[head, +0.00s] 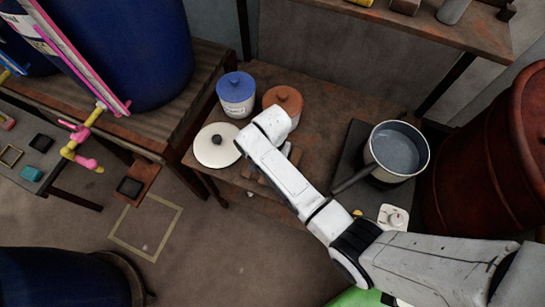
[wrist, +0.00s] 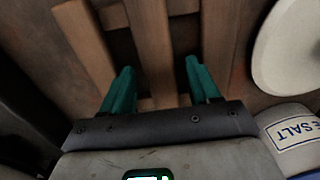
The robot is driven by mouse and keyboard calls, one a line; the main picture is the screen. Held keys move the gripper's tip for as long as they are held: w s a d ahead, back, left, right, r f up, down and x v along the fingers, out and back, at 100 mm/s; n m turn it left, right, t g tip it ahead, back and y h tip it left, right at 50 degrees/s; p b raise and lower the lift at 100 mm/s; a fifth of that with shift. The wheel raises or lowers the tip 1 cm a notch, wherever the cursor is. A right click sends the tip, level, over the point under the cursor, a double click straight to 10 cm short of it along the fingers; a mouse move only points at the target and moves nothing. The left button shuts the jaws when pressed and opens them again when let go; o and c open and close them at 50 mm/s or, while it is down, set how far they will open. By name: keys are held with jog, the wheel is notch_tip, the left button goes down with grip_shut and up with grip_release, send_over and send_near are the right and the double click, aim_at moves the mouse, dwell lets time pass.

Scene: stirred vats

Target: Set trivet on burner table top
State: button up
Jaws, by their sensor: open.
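The trivet is a lattice of brown wooden slats (wrist: 152,45) close below my gripper in the wrist view. In the head view only bits of it show beside my arm (head: 263,181), on the brown burner table top (head: 325,120). My gripper (wrist: 160,66) is open, its two teal fingers apart on either side of a middle slat. I cannot tell whether they touch the wood. In the head view my arm hides the gripper. A grey pot (head: 397,152) of liquid stands on a dark flat plate (head: 352,150) at the table's right.
A white lid with a dark knob (head: 212,158), a blue-lidded jar (head: 236,98) and an orange-lidded jar (head: 284,100) stand close by. A red barrel (head: 490,150) is at right. Bare table lies between jars and pot.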

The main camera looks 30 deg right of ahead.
notch_tip(320, 180, up, 12)
jog(key=shift+r, duration=0.15)
dwell(0.4)
